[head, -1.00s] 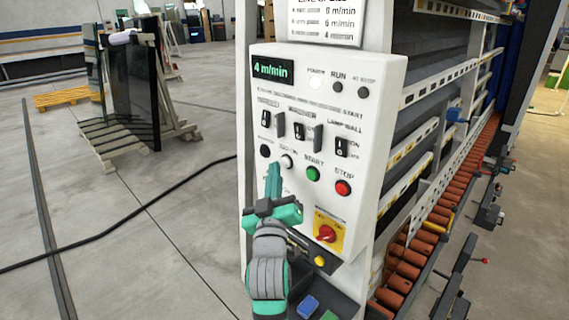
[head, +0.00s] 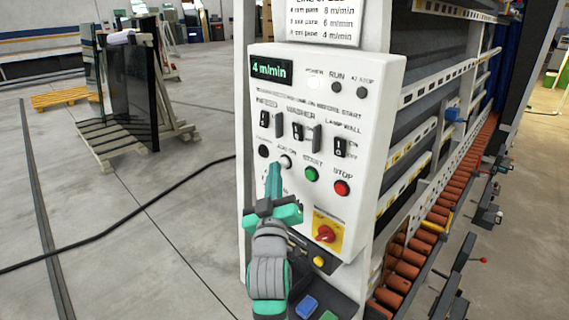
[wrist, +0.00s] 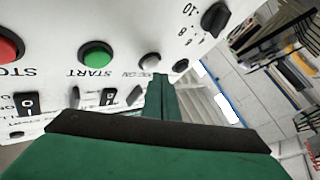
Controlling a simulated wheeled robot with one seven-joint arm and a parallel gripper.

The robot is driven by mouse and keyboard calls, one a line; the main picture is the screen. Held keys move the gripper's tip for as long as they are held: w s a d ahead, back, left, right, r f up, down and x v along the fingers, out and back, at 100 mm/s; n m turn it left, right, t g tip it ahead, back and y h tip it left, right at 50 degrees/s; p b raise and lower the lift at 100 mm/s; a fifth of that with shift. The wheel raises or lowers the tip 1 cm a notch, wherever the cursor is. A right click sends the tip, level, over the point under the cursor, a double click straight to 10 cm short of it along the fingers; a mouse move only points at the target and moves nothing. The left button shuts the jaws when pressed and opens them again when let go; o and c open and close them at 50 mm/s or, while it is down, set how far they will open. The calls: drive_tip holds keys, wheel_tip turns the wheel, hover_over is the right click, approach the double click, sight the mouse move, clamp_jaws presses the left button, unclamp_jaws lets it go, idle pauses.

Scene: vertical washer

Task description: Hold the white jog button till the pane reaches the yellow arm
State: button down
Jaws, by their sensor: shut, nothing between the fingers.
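The white jog button (head: 286,161) is on the white control panel, left of the green START button (head: 312,174). My gripper (head: 274,167) is shut and empty, its tip just below and left of the jog button. In the wrist view the jog button (wrist: 150,62) sits just above the tip of my gripper (wrist: 160,78). I cannot tell whether they touch. A small yellow part (head: 438,217) lies by the orange rollers; I cannot tell whether it is the yellow arm. I cannot make out a pane on the rollers.
The display (head: 271,69) reads 4 m/min. Dark glass (head: 130,90) stands on a rack at left. A black cable (head: 130,215) crosses the floor.

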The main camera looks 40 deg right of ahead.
drive_tip(key=shift+w+a, duration=0.15)
drive_tip(key=shift+a, duration=0.15)
drive_tip(key=shift+d, duration=0.15)
idle(0.5)
drive_tip(key=shift+d, duration=0.1)
drive_tip(key=shift+w+d, duration=0.1)
drive_tip(key=shift+d, duration=0.15)
idle(0.4)
drive_tip(key=shift+d, duration=0.1)
